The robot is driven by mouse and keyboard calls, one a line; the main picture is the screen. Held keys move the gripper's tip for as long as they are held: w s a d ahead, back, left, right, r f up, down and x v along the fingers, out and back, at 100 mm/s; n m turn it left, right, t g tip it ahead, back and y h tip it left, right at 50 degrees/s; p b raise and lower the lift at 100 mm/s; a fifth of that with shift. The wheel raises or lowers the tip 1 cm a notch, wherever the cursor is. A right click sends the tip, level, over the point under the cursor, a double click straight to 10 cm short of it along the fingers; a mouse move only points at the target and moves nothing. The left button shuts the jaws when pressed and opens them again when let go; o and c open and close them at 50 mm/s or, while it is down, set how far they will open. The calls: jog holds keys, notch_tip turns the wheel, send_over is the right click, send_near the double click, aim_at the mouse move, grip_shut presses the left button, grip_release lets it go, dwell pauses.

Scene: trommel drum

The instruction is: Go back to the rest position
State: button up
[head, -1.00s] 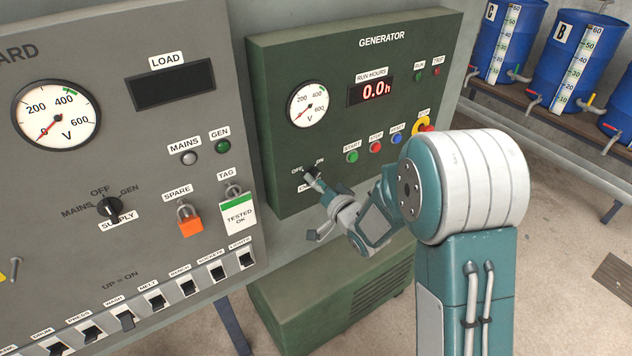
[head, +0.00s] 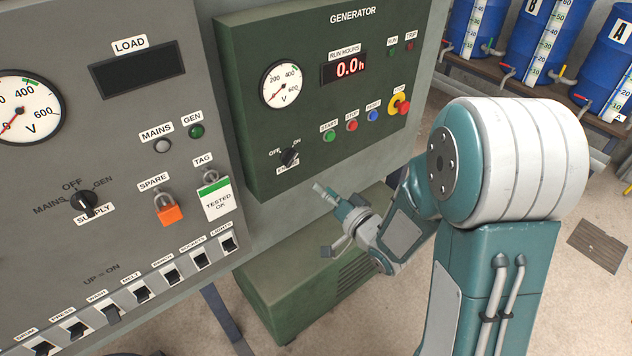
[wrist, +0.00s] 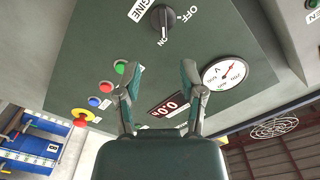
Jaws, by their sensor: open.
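My gripper (head: 322,220) is open and empty, below the lower edge of the green generator panel (head: 400,150) in the head view. It is apart from the black engine knob (head: 290,157), which sits between the OFF and ON labels with its pointer toward ON. In the wrist view the two fingers of my gripper (wrist: 160,80) are spread, with nothing between them. The engine knob (wrist: 162,18) shows beyond the fingertips, its pointer at ON. My arm is bent in front of the panel.
The grey switchboard (head: 130,115) stands at the left, with a padlock (head: 168,208) and a row of switches. A green housing (head: 290,285) is under the panel. Blue drums (head: 540,45) stand on a rack at the back right. The floor at right is mostly clear.

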dwell(0.5)
jog(key=s+d+r+g+h, duration=0.3)
jog(key=s+d+r+h, duration=0.2)
jog(key=d+r+h, duration=0.4)
jog(key=s+r+n+g+h, duration=0.1)
jog(key=s+g, duration=0.5)
jog(key=s, duration=1.2)
jog(key=shift+d+r+n, duration=0.3)
jog(key=shift+r+n, duration=0.2)
jog(key=shift+n, duration=0.2)
